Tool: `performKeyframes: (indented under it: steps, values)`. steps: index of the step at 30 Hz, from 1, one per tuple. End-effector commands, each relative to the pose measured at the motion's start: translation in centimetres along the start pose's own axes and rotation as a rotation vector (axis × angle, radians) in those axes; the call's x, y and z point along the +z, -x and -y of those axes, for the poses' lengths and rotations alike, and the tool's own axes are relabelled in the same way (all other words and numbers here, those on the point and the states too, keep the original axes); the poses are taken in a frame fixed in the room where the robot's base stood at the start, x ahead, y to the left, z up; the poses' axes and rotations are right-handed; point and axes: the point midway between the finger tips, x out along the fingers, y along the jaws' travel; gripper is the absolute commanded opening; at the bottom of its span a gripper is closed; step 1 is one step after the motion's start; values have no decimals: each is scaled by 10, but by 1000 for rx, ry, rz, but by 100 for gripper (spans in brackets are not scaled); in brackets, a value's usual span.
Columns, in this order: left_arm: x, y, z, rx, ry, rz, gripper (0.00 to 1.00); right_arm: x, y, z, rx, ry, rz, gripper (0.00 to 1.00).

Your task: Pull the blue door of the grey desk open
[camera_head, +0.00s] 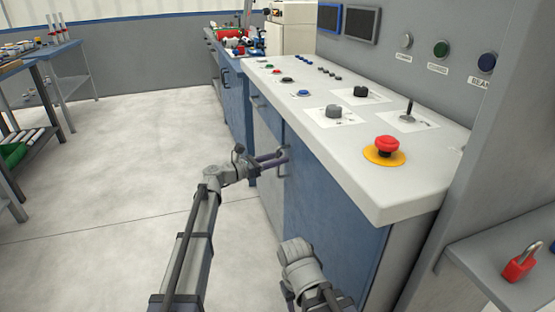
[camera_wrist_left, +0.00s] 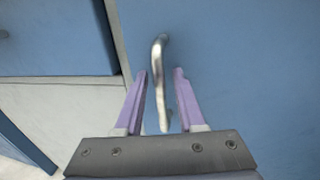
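The grey desk (camera_head: 345,160) has a pale sloping top with buttons. Its blue door (camera_head: 335,220) is on the front and looks closed. My left gripper (camera_head: 284,156) is at the far edge of this door, at the metal handle. In the left wrist view the silver handle (camera_wrist_left: 160,75) stands upright on the blue door (camera_wrist_left: 240,60). The purple fingers of my left gripper (camera_wrist_left: 161,75) are open, one on each side of the handle, with gaps showing. My right arm shows at the bottom of the head view, but no right fingers can be made out.
A red emergency button (camera_head: 387,145) sits on the desk top. A red padlock (camera_head: 522,262) lies on a grey shelf at the right. Other blue cabinets (camera_head: 234,100) stand beyond the desk. The pale floor (camera_head: 120,180) to the left is clear.

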Motion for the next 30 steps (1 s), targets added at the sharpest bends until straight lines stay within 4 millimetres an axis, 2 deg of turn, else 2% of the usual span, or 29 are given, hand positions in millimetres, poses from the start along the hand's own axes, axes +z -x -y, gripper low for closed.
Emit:
performKeyframes:
  steps: [2, 9, 30]
  values:
    - [0, 0, 0, 0, 0, 0, 28, 0, 0, 0, 0, 0, 0, 47]
    - [0, 0, 0, 0, 0, 0, 1, 0, 0, 0, 0, 0, 0, 47]
    - [0, 0, 0, 0, 0, 0, 0, 0, 0, 0, 0, 0, 0, 47]
